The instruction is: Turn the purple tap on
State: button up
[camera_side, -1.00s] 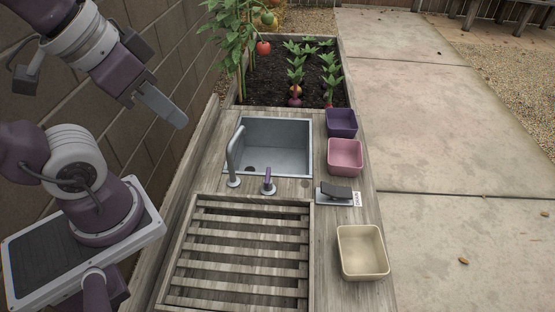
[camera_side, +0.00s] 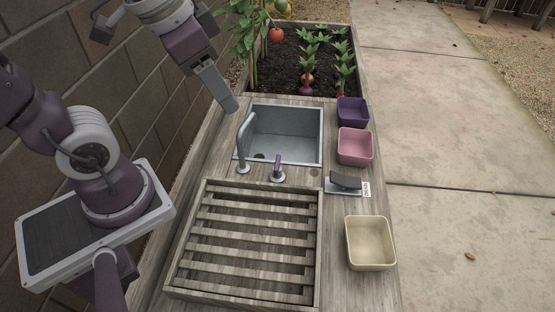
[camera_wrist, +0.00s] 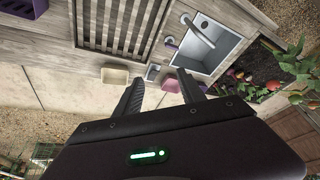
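The purple tap lever (camera_side: 277,166) stands upright on a round base at the near edge of the grey sink (camera_side: 317,140). A grey curved spout (camera_side: 243,143) rises to its left. In the wrist view the spout (camera_wrist: 197,30) crosses the sink corner, and the small purple lever (camera_wrist: 171,41) is beside it. My gripper (camera_side: 230,105) is in the air above the sink's far left corner, apart from the lever. The wrist view shows its two fingers (camera_wrist: 160,77) spread with nothing between them.
A purple bin (camera_side: 353,112), a pink bin (camera_side: 355,147) and a cream bin (camera_side: 370,243) line the right side. A dark pedal (camera_side: 345,181) with a label lies between. A slatted rack (camera_side: 250,241) is in front; a planted bed (camera_side: 290,60) is behind.

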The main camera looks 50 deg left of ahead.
jog(key=o, duration=0.5)
jog(key=w+f+m, duration=0.1)
jog(key=w+f, duration=0.1)
jog(key=w, duration=0.1)
jog(key=w+a+f+m+g, duration=0.1)
jog(key=w+f, duration=0.1)
jog(key=w, duration=0.1)
jog(key=w+f+m+g, duration=0.1)
jog(key=w+f, duration=0.2)
jog(key=shift+a+f, duration=0.1)
jog(key=shift+a, duration=0.1)
jog(key=m+g, duration=0.2)
jog(key=m, duration=0.2)
send_over(277, 162)
notch_tip(277, 162, down, 14)
jog(key=shift+f, duration=0.1)
notch_tip(277, 162, down, 7)
jog(key=shift+f, duration=0.2)
jog(key=shift+c, duration=0.4)
jog(key=c, duration=1.3)
